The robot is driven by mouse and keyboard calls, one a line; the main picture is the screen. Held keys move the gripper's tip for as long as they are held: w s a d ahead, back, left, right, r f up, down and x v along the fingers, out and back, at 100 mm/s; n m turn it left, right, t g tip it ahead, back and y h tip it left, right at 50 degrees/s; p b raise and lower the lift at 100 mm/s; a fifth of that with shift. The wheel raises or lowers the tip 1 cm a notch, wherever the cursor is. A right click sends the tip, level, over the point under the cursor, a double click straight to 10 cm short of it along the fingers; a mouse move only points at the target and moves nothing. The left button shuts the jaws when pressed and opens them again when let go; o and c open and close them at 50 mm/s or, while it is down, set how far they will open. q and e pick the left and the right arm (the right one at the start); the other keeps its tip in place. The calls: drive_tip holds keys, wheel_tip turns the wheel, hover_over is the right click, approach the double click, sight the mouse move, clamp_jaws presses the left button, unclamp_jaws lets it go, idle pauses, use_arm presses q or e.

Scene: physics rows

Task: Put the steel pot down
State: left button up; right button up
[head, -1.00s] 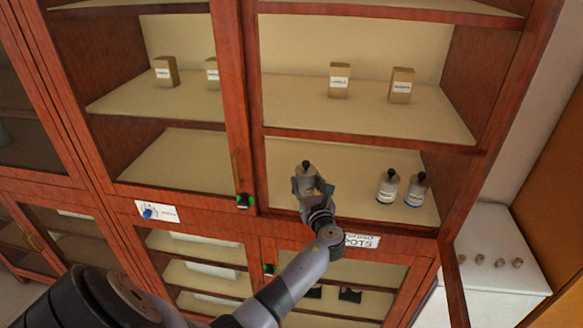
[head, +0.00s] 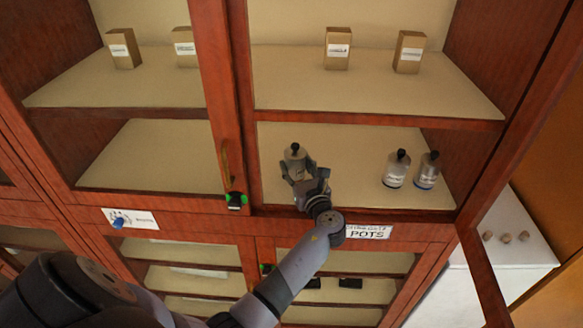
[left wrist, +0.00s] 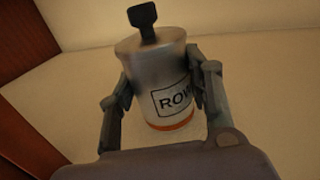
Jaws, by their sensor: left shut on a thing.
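The steel pot (head: 294,157) has a dark knob on its lid. It is in the lower open compartment of the cabinet, over the shelf (head: 345,160). My left gripper (head: 299,173) is shut on it from the front. In the left wrist view the pot (left wrist: 158,75) is between the two fingers (left wrist: 163,97), with a label reading "ROW" in part and an orange band at its base. It looks close to the shelf surface, but I cannot tell whether its base touches. My right gripper is not in view.
Two similar labelled pots, one (head: 396,168) and another (head: 428,170), stand to the right on the same shelf. Labelled boxes (head: 338,48) stand on the shelf above. An open door (head: 485,275) hangs at the right. Shelf room is free between the pots.

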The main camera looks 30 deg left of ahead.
use_arm(q)
drive_tip(key=shift+a+f, duration=0.1)
drive_tip(key=shift+a, duration=0.15)
drive_tip(key=o, duration=1)
drive_tip(key=shift+d, duration=0.2)
drive_tip(key=shift+o, duration=1.3)
drive_tip(key=shift+s+d+r, duration=0.25)
drive_tip(key=shift+d+r, duration=0.15)
drive_tip(key=shift+d, duration=0.2)
drive_tip(key=shift+o, duration=0.8)
drive_tip(key=shift+a+f, duration=0.1)
drive_tip(key=shift+w+a+f, duration=0.1)
drive_tip(key=shift+a, duration=0.05)
drive_tip(key=shift+s+d, duration=0.2)
drive_tip(key=shift+d, duration=0.15)
drive_tip(key=b+v, duration=0.3)
drive_tip(key=v, duration=0.7)
drive_tip(key=shift+s+d, duration=0.4)
drive_tip(key=shift+d, duration=0.1)
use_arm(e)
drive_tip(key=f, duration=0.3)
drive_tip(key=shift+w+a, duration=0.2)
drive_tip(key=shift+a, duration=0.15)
